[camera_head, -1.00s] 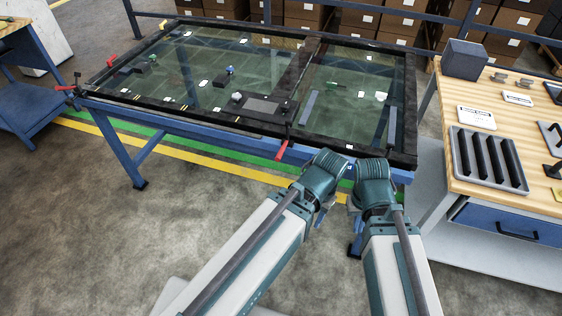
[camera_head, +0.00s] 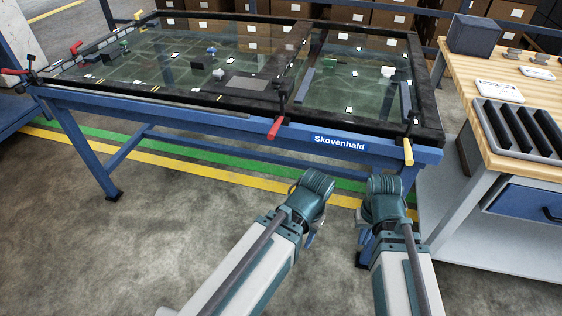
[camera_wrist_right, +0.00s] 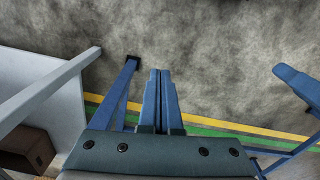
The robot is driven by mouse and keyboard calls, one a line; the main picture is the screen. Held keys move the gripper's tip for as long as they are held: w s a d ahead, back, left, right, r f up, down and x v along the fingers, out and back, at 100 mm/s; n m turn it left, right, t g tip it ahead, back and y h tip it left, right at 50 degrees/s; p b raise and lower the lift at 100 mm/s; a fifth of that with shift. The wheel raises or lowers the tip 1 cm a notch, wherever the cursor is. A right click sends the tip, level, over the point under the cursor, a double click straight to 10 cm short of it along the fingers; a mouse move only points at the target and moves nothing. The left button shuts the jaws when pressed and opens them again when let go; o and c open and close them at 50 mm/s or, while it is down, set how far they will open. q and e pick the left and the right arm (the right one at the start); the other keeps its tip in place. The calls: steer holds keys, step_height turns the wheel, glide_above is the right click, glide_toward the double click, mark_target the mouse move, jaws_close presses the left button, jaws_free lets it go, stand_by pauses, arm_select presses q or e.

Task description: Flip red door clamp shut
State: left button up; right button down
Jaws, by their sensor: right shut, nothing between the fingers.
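A red-handled clamp (camera_head: 276,127) sits at the middle of the trolley's front edge, its handle hanging down over the rail. Two more red handles show at the left side, one at the front corner (camera_head: 15,71) and one farther back (camera_head: 76,48). I cannot tell which is the door clamp. My right gripper (camera_wrist_right: 160,75) is shut and empty, pointing down at the floor in the wrist view; no clamp shows there. My left gripper (camera_head: 311,237) hangs low in front of the trolley, mostly hidden by its own wrist, its jaws unclear. Both grippers are apart from the clamps.
The blue trolley (camera_head: 222,127) carries a dark glazed frame. A yellow-handled clamp (camera_head: 408,151) hangs at its front right, another (camera_head: 138,14) at the back left. A wooden workbench (camera_head: 463,60) with a slotted tray stands close on the right. The floor in front is open.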

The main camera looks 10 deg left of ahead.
step_height(320, 180, down, 16)
steer(key=w+a+m+y+b, duration=0.1)
steer(key=w+m+y+b, duration=0.15)
steer(key=b, duration=1.25)
steer(key=w+a+f+m+y+b, duration=0.2)
steer(key=a+f+m+y+b, duration=0.15)
steer(key=a+b, duration=0.25)
steer(key=w+a+r+m+y, duration=0.2)
steer(key=a+r+m+y, duration=0.4)
steer(key=a+r+y, duration=0.4)
steer(key=w+r+m+t+y, duration=0.2)
steer(key=r+m+y, duration=0.7)
steer(key=r, duration=1.1)
steer(key=shift+w+m+b, duration=0.3)
steer(key=shift+w+b, duration=0.15)
steer(key=shift+w, duration=0.2)
